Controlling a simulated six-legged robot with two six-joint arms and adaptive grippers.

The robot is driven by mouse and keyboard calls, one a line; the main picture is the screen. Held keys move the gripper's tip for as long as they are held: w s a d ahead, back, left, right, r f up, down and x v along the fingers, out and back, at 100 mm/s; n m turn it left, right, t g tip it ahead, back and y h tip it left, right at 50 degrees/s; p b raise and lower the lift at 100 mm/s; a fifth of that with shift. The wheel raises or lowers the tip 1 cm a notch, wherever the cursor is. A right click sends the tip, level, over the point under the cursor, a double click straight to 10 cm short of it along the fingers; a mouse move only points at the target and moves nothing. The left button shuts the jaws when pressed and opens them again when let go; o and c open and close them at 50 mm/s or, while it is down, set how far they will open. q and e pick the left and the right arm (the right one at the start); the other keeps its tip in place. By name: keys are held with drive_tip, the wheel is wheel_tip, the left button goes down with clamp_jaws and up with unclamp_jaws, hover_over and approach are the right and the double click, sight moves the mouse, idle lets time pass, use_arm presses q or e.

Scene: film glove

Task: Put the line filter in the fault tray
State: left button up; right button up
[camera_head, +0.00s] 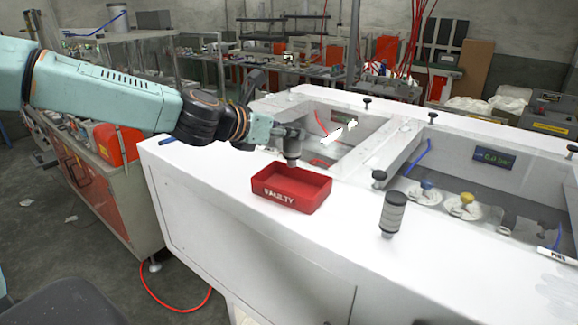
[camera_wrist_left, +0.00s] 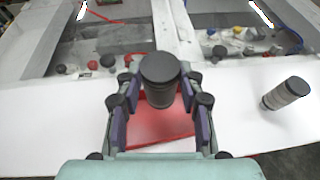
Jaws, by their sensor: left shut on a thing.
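My left gripper (camera_head: 285,135) is shut on a dark grey, cylindrical line filter (camera_head: 292,151). In the left wrist view the filter (camera_wrist_left: 160,78) stands between the two fingers (camera_wrist_left: 160,100), its dark round cap toward the camera. The filter hangs over the back part of the red fault tray (camera_head: 290,202), marked "FAULTY", which lies on the white bench top. The tray (camera_wrist_left: 150,132) also shows below the fingers in the wrist view. Whether the filter's lower end is inside the tray's rim is hard to tell. My right gripper is not in view.
A second, grey ribbed cylinder (camera_head: 393,214) stands on the white bench (camera_head: 230,215), right of the tray; it also shows in the wrist view (camera_wrist_left: 287,93). Behind are recessed bays with raised walls, knobs and a display (camera_head: 493,158). The bench front is clear.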

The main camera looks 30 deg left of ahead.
sight(288, 160)
use_arm(q)
drive_tip(key=shift+s+d+f, duration=0.1)
drive_tip(key=shift+s+f, duration=0.15)
drive_tip(key=shift+f, duration=0.65)
drive_tip(key=shift+w+a+f, duration=0.15)
drive_tip(key=shift+w+f, duration=0.05)
drive_tip(key=shift+f, duration=0.25)
drive_tip(key=shift+w+a+f, duration=0.1)
drive_tip(key=shift+w+f, duration=0.05)
drive_tip(key=shift+f, duration=0.25)
wheel_tip(288, 160, down, 2)
drive_tip(key=shift+s+d+f, duration=0.2)
drive_tip(key=shift+f, duration=0.45)
drive_tip(key=shift+w+a+f, duration=0.15)
drive_tip(key=shift+w, duration=0.05)
drive_tip(key=shift+f, duration=0.1)
